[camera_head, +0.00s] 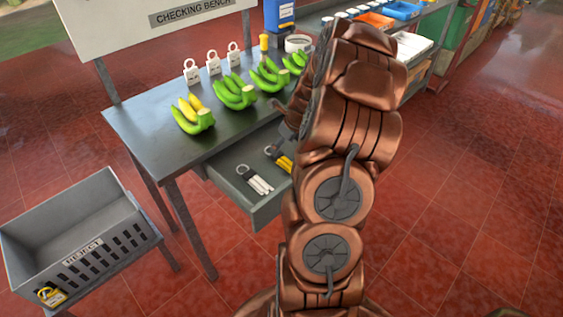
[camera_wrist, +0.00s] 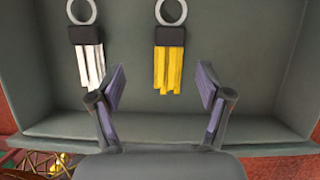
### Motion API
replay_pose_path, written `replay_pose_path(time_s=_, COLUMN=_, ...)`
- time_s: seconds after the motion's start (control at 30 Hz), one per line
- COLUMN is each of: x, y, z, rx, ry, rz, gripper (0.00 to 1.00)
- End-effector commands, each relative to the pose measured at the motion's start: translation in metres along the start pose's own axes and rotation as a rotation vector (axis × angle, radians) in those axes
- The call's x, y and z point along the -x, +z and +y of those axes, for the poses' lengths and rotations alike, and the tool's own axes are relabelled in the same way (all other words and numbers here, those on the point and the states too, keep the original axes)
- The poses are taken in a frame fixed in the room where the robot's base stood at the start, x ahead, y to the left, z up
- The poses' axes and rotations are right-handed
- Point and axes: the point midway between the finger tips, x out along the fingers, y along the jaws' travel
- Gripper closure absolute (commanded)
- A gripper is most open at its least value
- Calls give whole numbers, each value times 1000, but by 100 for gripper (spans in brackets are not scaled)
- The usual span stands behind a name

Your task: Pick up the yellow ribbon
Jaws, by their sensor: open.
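The yellow ribbon (camera_wrist: 169,66) lies in the open drawer (camera_wrist: 270,60): a bundle of yellow strips on a black clip with a pale ring. In the head view the yellow ribbon (camera_head: 283,162) is partly hidden by my arm. A white ribbon (camera_wrist: 88,58) of the same make lies to its left. My gripper (camera_wrist: 161,88) is open in the wrist view, its two fingers spread apart. The yellow strips' lower ends lie between and just beyond the fingertips in the picture, and nothing is held. In the head view my gripper is mostly hidden behind my arm.
The drawer walls surround the ribbons. Red floor is clear at right.

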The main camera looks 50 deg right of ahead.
Motion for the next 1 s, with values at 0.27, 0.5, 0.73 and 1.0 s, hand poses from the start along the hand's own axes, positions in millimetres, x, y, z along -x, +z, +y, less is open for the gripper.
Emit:
replay_pose_path(time_s=0.27, x=-16, y=-6, z=-13, rx=-71, ry=-14, rz=-4, gripper=23)
replay_pose_path(time_s=0.5, x=-32, y=-5, z=-13, rx=-68, ry=-14, rz=-6, gripper=23)
replay_pose_path(time_s=0.73, x=-50, y=-4, z=-12, rx=-68, ry=-11, rz=-3, gripper=23)
replay_pose_path(time_s=1.0, x=-76, y=-3, z=-14, rx=-68, ry=-13, rz=-5, gripper=23)
